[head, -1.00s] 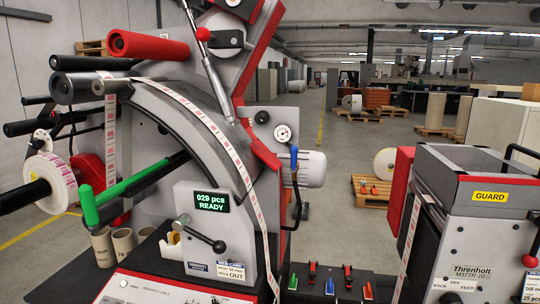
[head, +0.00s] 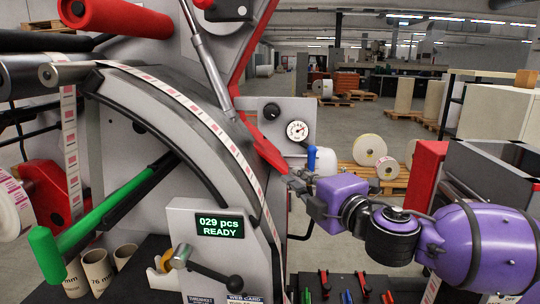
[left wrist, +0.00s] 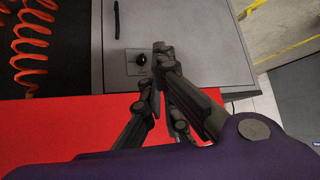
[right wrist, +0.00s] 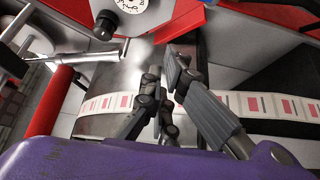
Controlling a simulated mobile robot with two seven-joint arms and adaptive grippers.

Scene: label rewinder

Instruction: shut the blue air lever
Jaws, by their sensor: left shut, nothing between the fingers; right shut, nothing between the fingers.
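The blue air lever (head: 311,157) stands upright below the pressure gauge (head: 297,130), in front of the white motor's rounded end. My right gripper (head: 290,181) is shut and empty, a little below and left of the lever in the head view. Whether it touches the lever cannot be told. The right wrist view shows these fingers (right wrist: 163,68) over the label web, with the gauge (right wrist: 130,5) at the top edge; the lever is not visible there. My left gripper (left wrist: 155,75) is shut and empty above a red surface, away from the lever in its own view.
The grey label machine with its curved plate (head: 150,115) and green-tipped bar (head: 110,212) fills the left. A counter display (head: 220,226) and black-handled lever (head: 215,275) stand in front. An orange coiled hose (left wrist: 30,45) hangs beside a grey cabinet (left wrist: 190,50).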

